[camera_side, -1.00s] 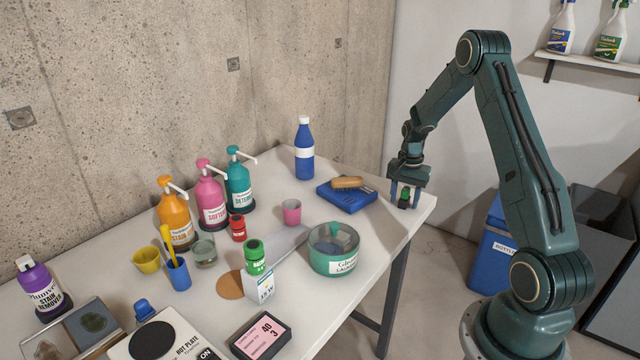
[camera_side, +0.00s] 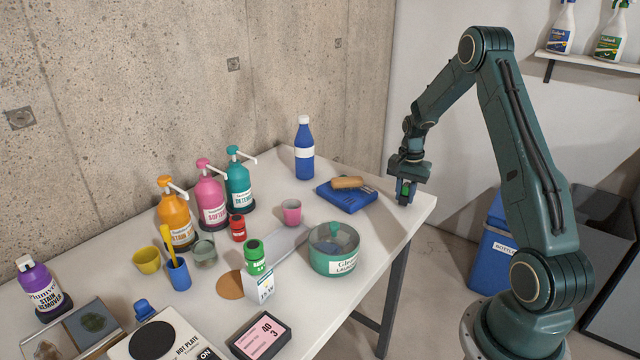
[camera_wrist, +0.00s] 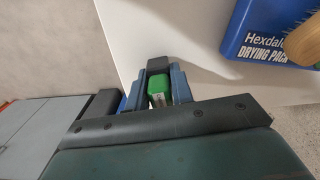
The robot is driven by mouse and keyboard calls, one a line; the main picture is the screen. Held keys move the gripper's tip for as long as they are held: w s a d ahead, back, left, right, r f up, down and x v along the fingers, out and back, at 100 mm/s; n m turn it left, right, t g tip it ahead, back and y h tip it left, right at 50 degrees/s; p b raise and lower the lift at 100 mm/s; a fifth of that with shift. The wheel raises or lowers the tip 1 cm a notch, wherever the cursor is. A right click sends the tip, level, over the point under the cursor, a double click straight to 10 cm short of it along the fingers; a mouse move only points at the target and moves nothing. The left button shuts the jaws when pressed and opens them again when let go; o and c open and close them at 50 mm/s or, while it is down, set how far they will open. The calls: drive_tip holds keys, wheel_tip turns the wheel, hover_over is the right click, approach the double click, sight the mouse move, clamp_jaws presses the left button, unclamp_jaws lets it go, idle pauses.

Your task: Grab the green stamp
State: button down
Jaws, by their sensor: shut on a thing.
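The green stamp (camera_side: 406,188) is between the fingers of my gripper (camera_side: 405,193), near the right corner of the white table. In the wrist view the stamp (camera_wrist: 159,89) shows its green top between the blue fingers of my gripper (camera_wrist: 160,84), which is shut on it. The stamp's lower part is hidden by the fingers. I cannot tell whether it touches the tabletop or is just above it.
A blue drying pack (camera_side: 345,197) with a wooden brush (camera_side: 347,183) on it lies left of my gripper. A blue bottle (camera_side: 304,150) stands behind it. A green-rimmed bowl (camera_side: 333,262) stands nearer the front. The table edge (camera_side: 425,213) is close on the right.

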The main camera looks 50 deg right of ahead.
sight(406, 185)
wheel_tip(406, 185, up, 19)
idle(0.5)
drive_tip(key=shift+f, duration=0.15)
idle(0.4)
